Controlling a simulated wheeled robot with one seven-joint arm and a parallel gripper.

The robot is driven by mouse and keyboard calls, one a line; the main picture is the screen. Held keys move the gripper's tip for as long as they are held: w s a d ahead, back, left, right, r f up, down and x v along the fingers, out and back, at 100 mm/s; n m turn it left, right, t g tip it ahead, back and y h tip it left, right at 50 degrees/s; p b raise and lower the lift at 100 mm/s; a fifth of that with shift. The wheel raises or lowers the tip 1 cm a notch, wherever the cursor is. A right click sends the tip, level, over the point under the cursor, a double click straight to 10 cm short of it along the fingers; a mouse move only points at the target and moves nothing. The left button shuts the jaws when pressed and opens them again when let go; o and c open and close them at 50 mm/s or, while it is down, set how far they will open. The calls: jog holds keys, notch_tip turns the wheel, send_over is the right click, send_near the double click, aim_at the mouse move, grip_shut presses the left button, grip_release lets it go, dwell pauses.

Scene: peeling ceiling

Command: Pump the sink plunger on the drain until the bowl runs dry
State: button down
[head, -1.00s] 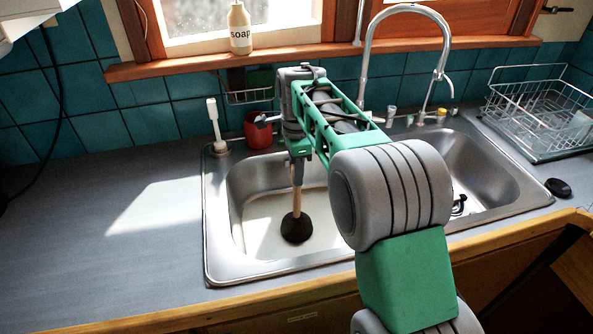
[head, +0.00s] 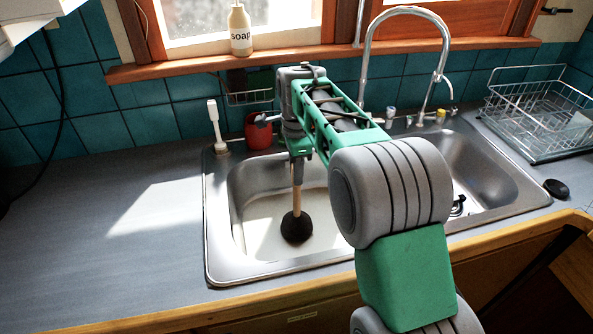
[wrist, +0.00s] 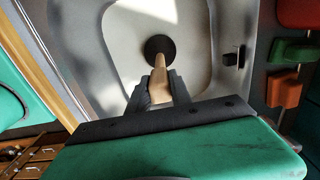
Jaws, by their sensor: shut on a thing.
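The sink plunger has a wooden handle and a black rubber cup (head: 296,227); it stands upright in the left bowl of the steel sink (head: 221,249). My gripper (head: 298,157) is above the bowl, shut on the top of the handle. In the wrist view my gripper's dark fingers (wrist: 160,92) close around the handle (wrist: 160,75), and the plunger's black cup (wrist: 159,47) rests toward the bowl's floor. The left bowl holds pale, cloudy water or a pale floor; I cannot tell which. The drain is hidden, perhaps under the cup.
A chrome faucet (head: 366,62) rises behind the sink, close to my arm. A wire dish rack (head: 540,110) is at right. The left counter (head: 100,220) is clear.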

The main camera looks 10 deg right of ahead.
jog(key=shift+f+b, duration=0.55)
jog(key=shift+f, duration=0.45)
jog(key=shift+r+p, duration=0.95)
jog(key=shift+r, duration=0.05)
jog(key=shift+f, duration=0.1)
jog(key=shift+f+b, duration=0.65)
jog(key=shift+f, duration=0.3)
jog(key=shift+r+p, duration=0.8)
jog(key=shift+r, duration=0.2)
